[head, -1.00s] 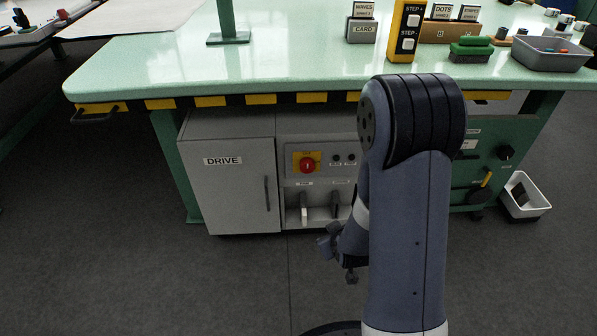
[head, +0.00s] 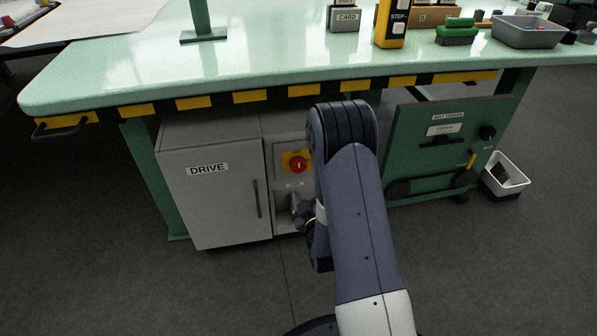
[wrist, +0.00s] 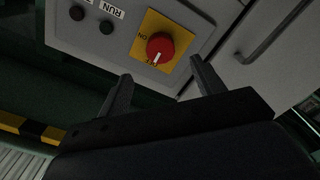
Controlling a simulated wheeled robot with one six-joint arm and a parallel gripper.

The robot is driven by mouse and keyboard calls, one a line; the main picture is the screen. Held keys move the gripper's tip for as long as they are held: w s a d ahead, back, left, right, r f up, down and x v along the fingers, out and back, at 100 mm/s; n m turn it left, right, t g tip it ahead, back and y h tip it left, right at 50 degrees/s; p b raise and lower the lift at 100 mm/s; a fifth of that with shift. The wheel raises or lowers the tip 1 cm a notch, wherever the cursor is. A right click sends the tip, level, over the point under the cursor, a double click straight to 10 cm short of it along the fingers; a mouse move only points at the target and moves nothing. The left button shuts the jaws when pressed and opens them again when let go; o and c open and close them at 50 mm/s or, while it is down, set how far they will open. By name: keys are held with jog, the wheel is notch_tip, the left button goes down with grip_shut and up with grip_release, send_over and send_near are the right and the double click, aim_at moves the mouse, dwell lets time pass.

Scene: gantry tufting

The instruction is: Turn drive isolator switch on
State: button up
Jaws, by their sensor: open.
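The drive isolator switch is a red rotary knob (head: 297,164) on a yellow plate, on the grey panel right of the DRIVE door. In the wrist view the red knob (wrist: 160,47) sits ahead of my gripper (wrist: 162,83). Its white mark points down toward a partly readable label, apparently OFF; ON shows at the plate's left. My gripper is open, one finger on each side of the knob in the picture, with nothing between them. The fingertips look apart from the knob. In the head view my arm largely hides the gripper, below the knob.
The grey DRIVE cabinet door (head: 215,185) has a vertical handle. Two dark round buttons (wrist: 91,20) lie beside the knob, one labelled RUN. The green table edge (head: 250,80) overhangs the panel. A green belt tension panel (head: 445,125) and a white bin (head: 505,175) are at right.

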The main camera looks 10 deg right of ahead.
aim_at(300, 168)
jog(key=w+b, duration=0.1)
jog(key=w, duration=0.7)
jog(key=shift+w+b, duration=0.3)
jog(key=shift+b, duration=0.1)
jog(key=shift+c, duration=0.4)
jog(key=c, duration=0.9)
